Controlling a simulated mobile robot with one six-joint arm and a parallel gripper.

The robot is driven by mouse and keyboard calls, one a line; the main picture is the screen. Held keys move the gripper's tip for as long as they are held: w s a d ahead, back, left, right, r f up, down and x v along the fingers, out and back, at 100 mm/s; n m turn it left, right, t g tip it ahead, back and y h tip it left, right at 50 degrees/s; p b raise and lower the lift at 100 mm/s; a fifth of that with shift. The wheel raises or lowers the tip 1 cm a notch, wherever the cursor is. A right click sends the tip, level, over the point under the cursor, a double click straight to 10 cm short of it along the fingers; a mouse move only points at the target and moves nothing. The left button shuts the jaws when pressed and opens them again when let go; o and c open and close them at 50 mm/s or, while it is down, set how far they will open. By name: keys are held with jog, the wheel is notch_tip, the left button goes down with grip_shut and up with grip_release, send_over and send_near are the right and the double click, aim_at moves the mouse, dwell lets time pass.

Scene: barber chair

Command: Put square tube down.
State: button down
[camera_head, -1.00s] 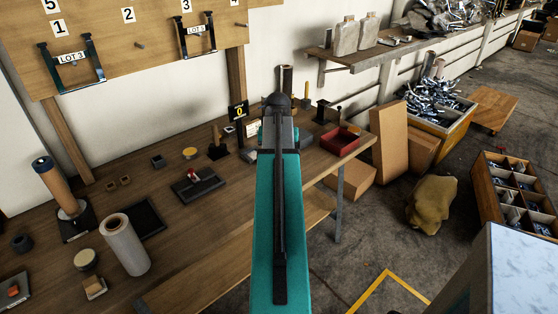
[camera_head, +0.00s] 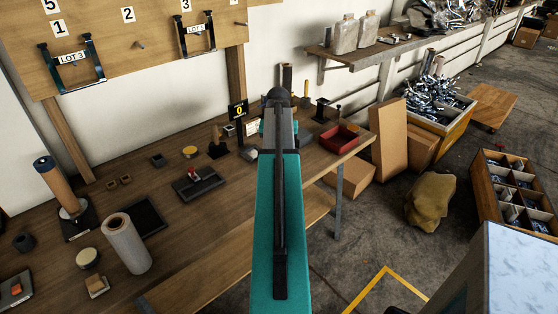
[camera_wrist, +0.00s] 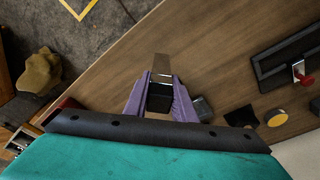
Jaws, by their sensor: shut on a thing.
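My gripper (camera_wrist: 160,84) shows in the wrist view with two purple fingers over the wooden workbench (camera_wrist: 215,60). It is shut on the square tube (camera_wrist: 162,64), whose greyish-brown end sticks out past the fingertips. A dark square face shows between the fingers. I cannot tell whether the tube touches the bench top. In the head view my arm hides the gripper and the tube. The same workbench (camera_head: 135,190) is seen there from above.
Around the bench are a red tray (camera_head: 340,138), a black block with a red part (camera_head: 197,183), a yellow-topped round piece (camera_head: 189,152), a wrapped roll (camera_head: 126,244) and a bottle-like cylinder (camera_head: 58,186). A cardboard box (camera_head: 388,148) stands past the bench's right end.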

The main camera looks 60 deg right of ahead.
jog(key=shift+d+f+p, duration=0.15)
jog(key=shift+f+p, duration=0.5)
jog(key=shift+f, duration=1.15)
jog(key=shift+f, duration=0.15)
jog(key=c, duration=1.5)
grip_release()
jog(key=shift+r, duration=0.25)
jog(key=shift+s+a+r+b, duration=0.1)
jog(key=shift+a+r+b, duration=0.25)
jog(key=shift+r, duration=1.6)
jog(key=shift+s+a+r+b, duration=0.2)
jog(key=shift+r+b, duration=0.2)
jog(key=shift+r, duration=1.6)
jog(key=shift+s+a+r+b, duration=0.1)
jog(key=shift+a+r+b, duration=0.25)
jog(key=shift+r, duration=1.6)
jog(key=shift+d, duration=0.1)
